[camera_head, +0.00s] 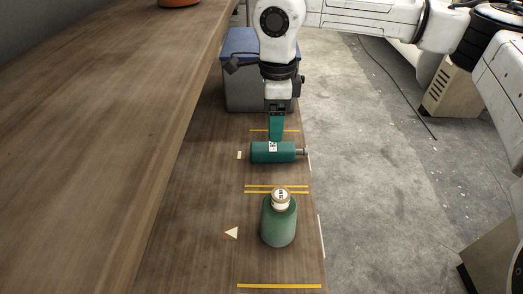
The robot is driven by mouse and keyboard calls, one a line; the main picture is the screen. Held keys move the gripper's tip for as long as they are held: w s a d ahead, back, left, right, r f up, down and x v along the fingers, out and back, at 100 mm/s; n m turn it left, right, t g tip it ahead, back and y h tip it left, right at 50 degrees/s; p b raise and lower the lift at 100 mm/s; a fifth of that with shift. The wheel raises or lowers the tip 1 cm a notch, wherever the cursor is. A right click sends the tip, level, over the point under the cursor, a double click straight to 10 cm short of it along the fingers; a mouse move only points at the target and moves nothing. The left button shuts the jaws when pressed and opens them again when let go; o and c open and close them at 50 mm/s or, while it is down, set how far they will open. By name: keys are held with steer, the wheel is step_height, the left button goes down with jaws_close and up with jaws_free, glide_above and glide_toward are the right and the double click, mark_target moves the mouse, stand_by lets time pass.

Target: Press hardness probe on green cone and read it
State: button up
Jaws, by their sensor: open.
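The hardness probe (262,153) is a teal cylinder lying on its side on the wooden bench, with a small white label and a metal tip at its right end. My gripper (276,138) points down right at the probe, its teal fingers reaching the probe's upper edge. It is open; whether the fingers straddle the probe or stop just above it, I cannot tell. The green cone (278,225) stands upright nearer on the bench, with a pale top bearing dark marks. It is apart from the probe and the gripper.
Yellow lines (279,286) and a white triangle (232,233) mark the narrow bench (190,225). A grey box with a blue top (238,44) stands behind my gripper. A higher wooden surface (90,110) fills the left. Concrete floor (385,190) lies to the right.

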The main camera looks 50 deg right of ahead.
mark_target(273, 146)
step_height(273, 146, down, 9)
steer(key=shift+w+f+p, duration=0.15)
steer(key=shift+p, duration=0.35)
steer(key=shift+c, duration=0.2)
steer(key=c, duration=1.1)
steer(key=shift+r, duration=0.75)
steer(key=s+a+r+b, duration=0.2)
steer(key=s+a+r, duration=0.5)
steer(key=s+r, duration=0.4)
steer(key=shift+s+a+r+b, duration=0.3)
steer(key=shift+s+a, duration=0.05)
steer(key=shift+a, duration=0.05)
